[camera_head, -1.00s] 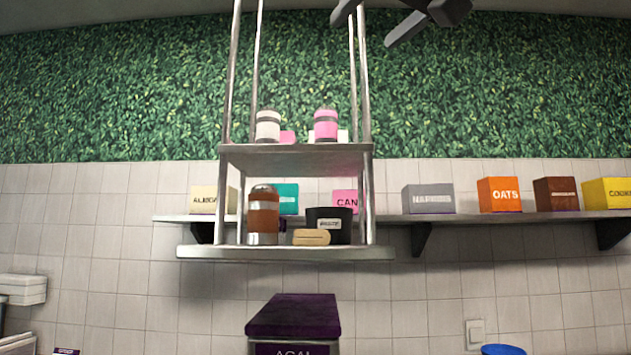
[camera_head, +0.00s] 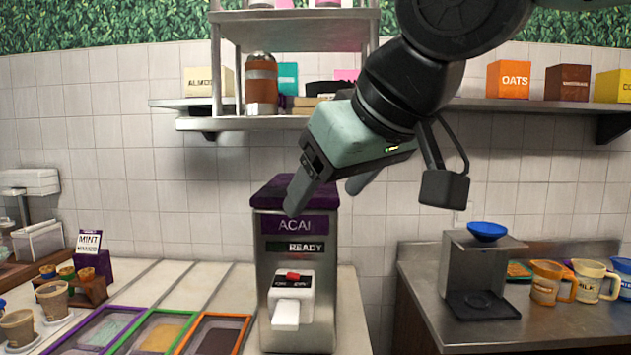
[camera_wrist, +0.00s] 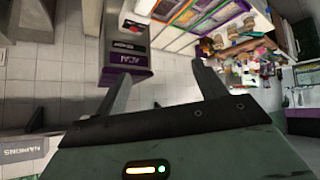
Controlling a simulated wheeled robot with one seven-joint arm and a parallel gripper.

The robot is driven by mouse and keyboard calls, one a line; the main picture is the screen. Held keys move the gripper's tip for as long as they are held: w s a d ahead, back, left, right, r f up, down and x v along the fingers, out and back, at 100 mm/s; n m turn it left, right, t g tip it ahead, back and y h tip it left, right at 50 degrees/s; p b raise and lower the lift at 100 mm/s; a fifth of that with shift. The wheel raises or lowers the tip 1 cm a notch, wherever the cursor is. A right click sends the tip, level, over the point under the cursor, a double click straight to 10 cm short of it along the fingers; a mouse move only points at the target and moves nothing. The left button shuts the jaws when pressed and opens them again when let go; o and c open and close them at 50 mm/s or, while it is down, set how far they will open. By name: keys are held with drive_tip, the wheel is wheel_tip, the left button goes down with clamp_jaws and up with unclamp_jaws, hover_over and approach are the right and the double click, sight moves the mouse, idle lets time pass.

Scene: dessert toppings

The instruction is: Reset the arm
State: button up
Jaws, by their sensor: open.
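My gripper (camera_head: 328,192) hangs in the middle of the head view, in front of the upper right of the acai machine. Its two dark fingers point down and are spread apart with nothing between them. In the wrist view my gripper (camera_wrist: 163,92) also shows two separate fingers and an empty gap. The acai machine (camera_head: 296,262) is a silver box with a purple top and a READY label; it also shows in the wrist view (camera_wrist: 125,62). My arm hides part of the wall shelf and the hanging rack's right side.
A hanging rack (camera_head: 290,123) and a wall shelf (camera_head: 530,105) with boxes are close behind my arm. Topping trays (camera_head: 160,335) and cups (camera_head: 52,300) stand at lower left. A steel counter (camera_head: 560,325) at right holds a dispenser (camera_head: 470,270) and several mugs (camera_head: 548,283).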

drive_tip(key=s+d+f+g+h, duration=0.1)
drive_tip(key=s+d+f, duration=0.3)
drive_tip(key=f, duration=0.5)
drive_tip(key=s+d+f+g+h, duration=0.1)
drive_tip(key=s+d+f+g, duration=0.3)
drive_tip(key=f, duration=0.5)
drive_tip(key=s+d+f+g+h, duration=0.2)
drive_tip(key=s+d+f, duration=0.2)
drive_tip(key=s+f, duration=0.3)
wheel_tip(320, 180, down, 3)
drive_tip(key=shift+d+f+g, duration=0.1)
drive_tip(key=shift+d+g, duration=0.1)
drive_tip(key=shift+g, duration=0.2)
